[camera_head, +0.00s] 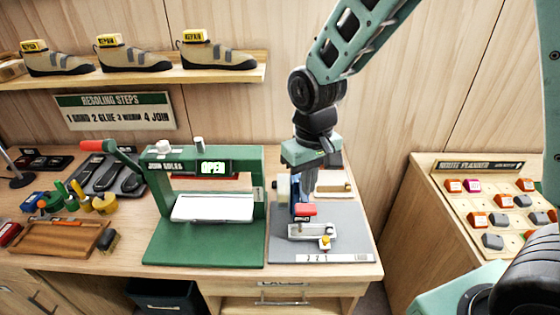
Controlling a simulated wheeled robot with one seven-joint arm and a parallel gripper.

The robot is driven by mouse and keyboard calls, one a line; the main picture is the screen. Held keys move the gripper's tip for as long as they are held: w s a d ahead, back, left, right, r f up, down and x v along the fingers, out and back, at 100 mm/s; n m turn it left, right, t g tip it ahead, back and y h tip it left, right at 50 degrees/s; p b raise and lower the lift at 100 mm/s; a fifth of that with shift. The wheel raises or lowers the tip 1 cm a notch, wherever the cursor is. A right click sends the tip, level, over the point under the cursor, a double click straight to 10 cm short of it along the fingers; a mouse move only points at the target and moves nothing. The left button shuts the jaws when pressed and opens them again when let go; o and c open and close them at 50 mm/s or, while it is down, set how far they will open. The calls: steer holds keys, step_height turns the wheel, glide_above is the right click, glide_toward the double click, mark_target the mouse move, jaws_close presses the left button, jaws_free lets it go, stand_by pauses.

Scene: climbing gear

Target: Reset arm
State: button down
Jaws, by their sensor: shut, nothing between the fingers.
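My gripper (308,190) hangs from my green and black arm, pointing down over the right end of the workbench. Its fingers are together, with nothing seen between them. Below and just in front of the fingertips is a small pale fixture (312,232) with a red block (306,209) and a small yellow part (325,241). The fixture sits on a grey mat (352,222). From this angle I cannot tell whether the fingertips touch the red block. My arm hides part of what stands behind the gripper.
A green press (205,250) marked OPEN stands left of my gripper, with a red-handled lever (92,146). Tools and soles lie farther left. A shelf (190,75) with shoes is above. A planner board (485,215) with blocks is at right, across a gap.

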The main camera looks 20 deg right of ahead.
steer(key=s+a+f+n+b, duration=0.2)
steer(key=s+b, duration=0.3)
steer(key=s, duration=0.5)
steer(key=s+a+f+n+b, duration=0.2)
steer(key=s+b, duration=0.4)
steer(key=s, duration=0.3)
steer(key=shift+s+a+f+n+y, duration=0.35)
steer(key=shift+a+n, duration=0.35)
steer(key=shift+a, duration=0.4)
